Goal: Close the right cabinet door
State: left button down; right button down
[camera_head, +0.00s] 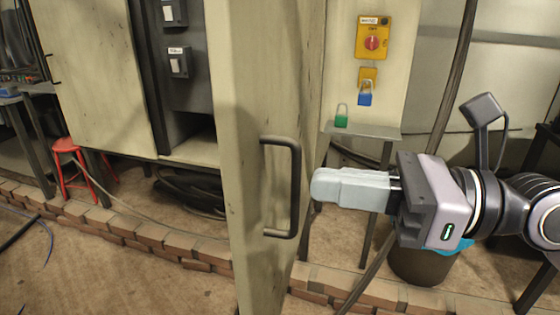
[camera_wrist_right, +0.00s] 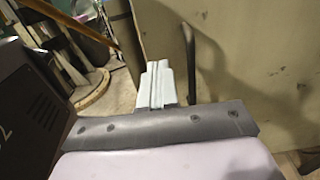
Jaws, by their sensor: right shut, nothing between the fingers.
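The right cabinet door (camera_head: 245,130) stands open in the middle of the head view, its edge turned toward me and its face seen at a slant. A dark bar handle (camera_head: 295,190) is on its right-hand face. My right gripper (camera_head: 318,186) is shut and empty, with its pale fingertips just right of the handle; I cannot tell if they touch. In the right wrist view the shut fingers (camera_wrist_right: 158,80) point toward the pale door panel (camera_wrist_right: 235,70), with a dark bar beside them. The cabinet (camera_head: 100,75) shows behind, partly open, with dark switches inside. My left gripper is not in view.
A yellow switch box (camera_head: 373,38) with a red knob and a blue padlock (camera_head: 365,97) hang at the back right. A green padlock (camera_head: 342,120) sits on a small shelf (camera_head: 375,131). A low brick border (camera_head: 140,232) crosses the floor. A red stool (camera_head: 68,150) stands left.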

aim_at(251, 175)
jog(key=p+x, duration=0.1)
jog(key=x, duration=0.3)
jog(key=shift+w+a+r+p, duration=0.1)
jog(key=shift+a+p, duration=0.25)
jog(key=shift+x, duration=0.8)
jog(key=shift+a, duration=0.1)
